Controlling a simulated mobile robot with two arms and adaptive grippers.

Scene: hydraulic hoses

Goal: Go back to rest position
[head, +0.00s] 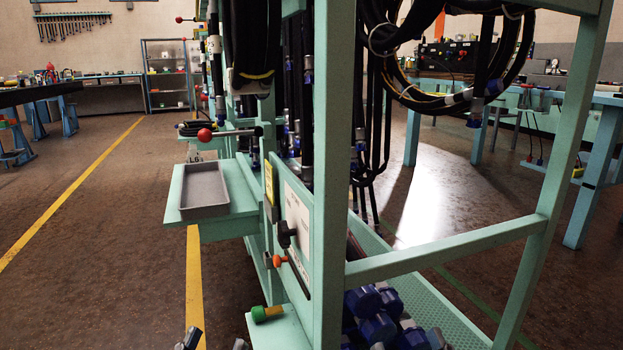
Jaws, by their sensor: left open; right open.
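My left gripper (215,341) shows only as two dark fingertips at the bottom edge of the head view. They are apart with bare floor between them, so it is open and empty. It is just left of the rack's lower front corner and touches nothing that I can see. I cannot make out my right gripper in this view. The green hose rack (331,150) stands close in front, with black hoses (374,130) hanging in it.
A grey tray (204,190) sits on a shelf (232,222) jutting left from the rack. A red-knobbed lever (205,135) sticks out above. Blue fittings (377,328) lie low in the rack. Workbenches (600,160) stand at right. Floor (90,270) at left is clear.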

